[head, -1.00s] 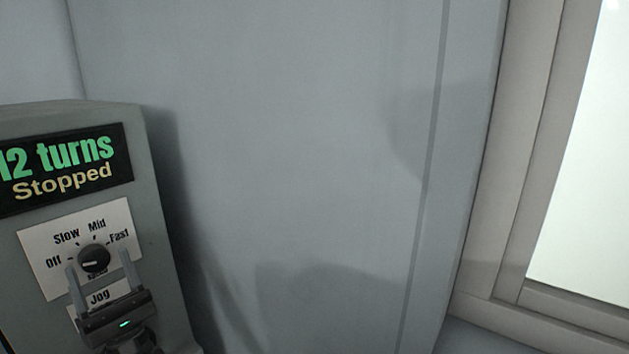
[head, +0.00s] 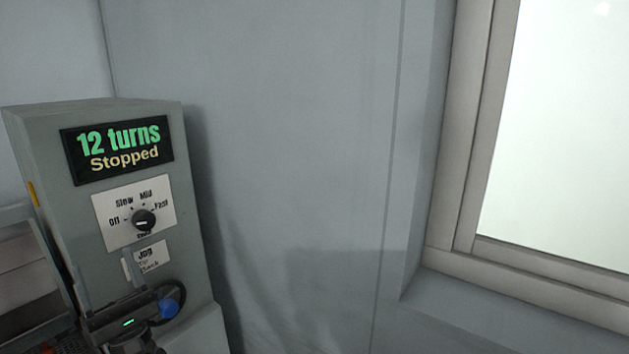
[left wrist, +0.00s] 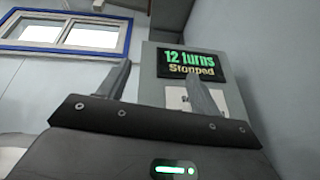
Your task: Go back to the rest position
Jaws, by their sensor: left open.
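The grey control box (head: 195,200) stands at the left in the head view. Its screen (head: 118,150) reads "12 turns" and "Stopped", and also shows in the left wrist view (left wrist: 190,64). The black speed dial (head: 143,220) is on a white plate marked Off, Slow, Mid and Fast; its pale mark seems to lie on the Off side. My left gripper (head: 103,272) is open and empty, low in front of the box, below and left of the dial. Its two fingers (left wrist: 158,72) stand apart in the left wrist view. My right gripper is not in view.
A blue button (head: 169,307) in a dark ring sits below the Jog label (head: 152,258), close to my left gripper. A grey wall (head: 300,130) and a bright window (head: 560,140) are to the right. A blue-framed window (left wrist: 65,34) shows in the left wrist view.

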